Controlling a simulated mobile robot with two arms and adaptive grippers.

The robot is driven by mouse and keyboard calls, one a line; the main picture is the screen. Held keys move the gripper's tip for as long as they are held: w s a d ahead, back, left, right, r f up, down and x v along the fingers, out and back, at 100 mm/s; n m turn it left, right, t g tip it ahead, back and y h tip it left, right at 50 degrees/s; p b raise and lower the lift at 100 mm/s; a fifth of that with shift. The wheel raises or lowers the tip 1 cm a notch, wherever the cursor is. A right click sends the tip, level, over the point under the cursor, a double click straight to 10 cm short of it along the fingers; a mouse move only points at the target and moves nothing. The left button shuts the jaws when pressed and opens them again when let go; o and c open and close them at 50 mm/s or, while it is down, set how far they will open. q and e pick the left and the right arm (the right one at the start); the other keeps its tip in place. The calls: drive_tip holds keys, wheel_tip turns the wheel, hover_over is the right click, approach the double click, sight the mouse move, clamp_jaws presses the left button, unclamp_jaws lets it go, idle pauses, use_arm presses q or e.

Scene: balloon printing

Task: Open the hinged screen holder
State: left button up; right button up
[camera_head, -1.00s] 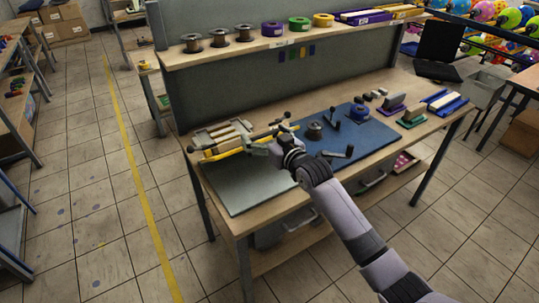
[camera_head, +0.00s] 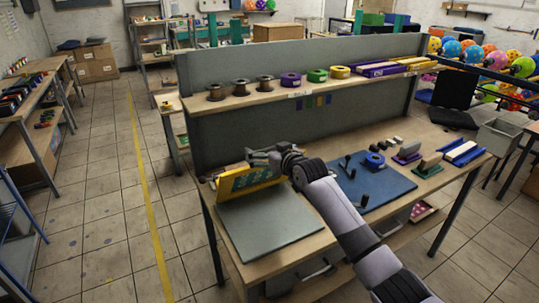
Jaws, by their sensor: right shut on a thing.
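The hinged screen holder (camera_head: 240,181) has a yellow frame with a dark green, yellow-marked screen. It stands tilted up at the back left of the workbench, at the rear edge of a grey-green base plate (camera_head: 270,224). My right gripper (camera_head: 258,156) is at the holder's upper edge, shut on it; my arm comes in from the lower right. The fingertips are small and partly hidden by the gripper body. The base plate in front of the holder is bare. My left gripper is not in view.
A shelf with spools and tape rolls (camera_head: 291,80) stands behind, above the bench.

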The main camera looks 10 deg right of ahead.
drive_tip(key=shift+w, duration=0.1)
idle(0.3)
drive_tip(key=o, duration=1.3)
drive_tip(key=shift+o, duration=0.3)
drive_tip(key=v, duration=1.2)
